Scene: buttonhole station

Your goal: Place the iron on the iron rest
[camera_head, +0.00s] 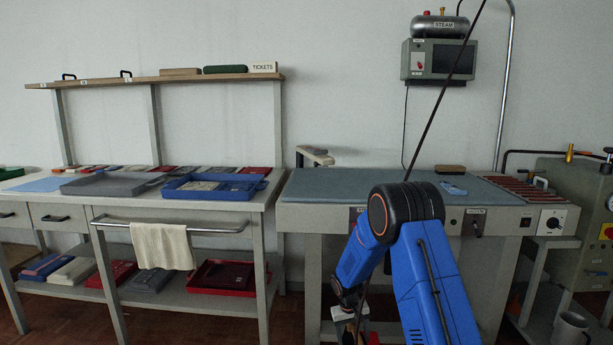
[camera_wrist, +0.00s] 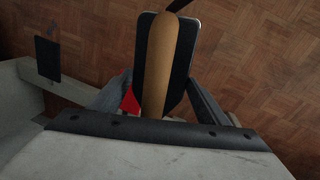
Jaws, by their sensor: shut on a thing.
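My gripper (camera_wrist: 158,92) is shut on the iron (camera_wrist: 162,50), with one finger on each side of the tan wooden handle in the wrist view. A dark body with a pale rim shows under the handle, and a red part shows beside the left finger. The iron is over the wood floor in that view. In the head view my arm hides most of the gripper and iron, low in front of the table. A red-ribbed pad, which looks like the iron rest (camera_head: 517,188), lies on the right end of the padded table.
The blue-grey padded pressing table (camera_head: 335,184) is mostly clear, with a small wooden block (camera_head: 449,169) and a light blue item (camera_head: 453,187) on it. A steam unit (camera_head: 437,60) hangs above. A dark cord crosses upward. A side table with a blue tray (camera_head: 215,190) stands left.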

